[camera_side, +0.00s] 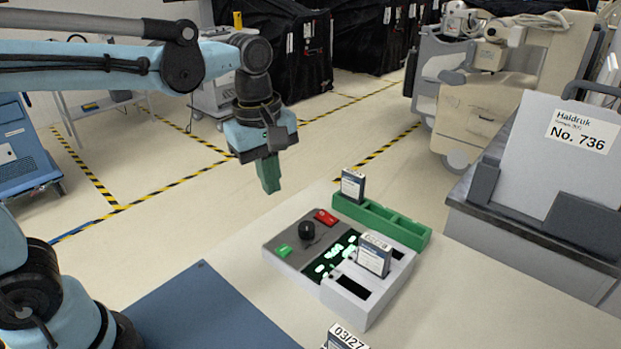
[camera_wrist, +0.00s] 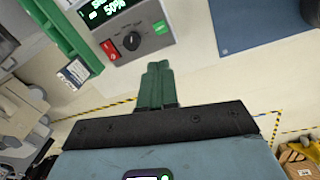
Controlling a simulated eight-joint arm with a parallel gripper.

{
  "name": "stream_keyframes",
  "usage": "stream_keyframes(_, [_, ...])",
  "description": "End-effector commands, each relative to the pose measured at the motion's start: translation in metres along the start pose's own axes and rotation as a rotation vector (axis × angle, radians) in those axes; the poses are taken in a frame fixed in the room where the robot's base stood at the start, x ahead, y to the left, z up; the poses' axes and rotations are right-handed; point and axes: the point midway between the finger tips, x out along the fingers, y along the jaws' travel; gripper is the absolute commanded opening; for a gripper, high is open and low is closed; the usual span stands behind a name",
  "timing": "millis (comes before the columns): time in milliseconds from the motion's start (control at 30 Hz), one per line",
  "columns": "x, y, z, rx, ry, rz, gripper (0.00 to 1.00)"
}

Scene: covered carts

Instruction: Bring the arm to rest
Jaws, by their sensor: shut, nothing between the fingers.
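My gripper (camera_side: 269,186) hangs in the air, fingers pointing down, behind and left of the grey device and above the table's far edge. Its green fingers are shut together and empty; they also show in the wrist view (camera_wrist: 158,68). The blue arm reaches in from the left. The device (camera_side: 283,245) has a black knob (camera_side: 307,231), a green button (camera_side: 283,251), a red button (camera_side: 325,217) and a lit green display. In the wrist view its display (camera_wrist: 104,9) appears to read 50%.
A labelled pack (camera_side: 373,258) stands in the device's slots. A green rack (camera_side: 411,231) behind it holds another pack (camera_side: 352,185). A third pack (camera_side: 344,338) is cut off at the front edge. A blue mat (camera_side: 210,312) lies front left. A grey cart (camera_side: 540,180) stands right.

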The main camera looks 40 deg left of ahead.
Motion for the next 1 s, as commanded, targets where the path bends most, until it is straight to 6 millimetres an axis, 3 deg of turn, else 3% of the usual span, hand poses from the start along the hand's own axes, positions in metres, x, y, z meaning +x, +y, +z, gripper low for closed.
stream_keyframes(400, [0.017, -0.048, -0.025, 0.854, 0.223, 0.288, 0.00])
stream_keyframes(600, [0.028, -0.062, -0.032, 1.161, 0.383, 0.336, 0.00])
stream_keyframes(767, [0.032, -0.066, -0.034, 1.276, 0.451, 0.341, 0.00])
stream_keyframes(1000, [0.032, -0.066, -0.035, 1.296, 0.462, 0.341, 0.00])
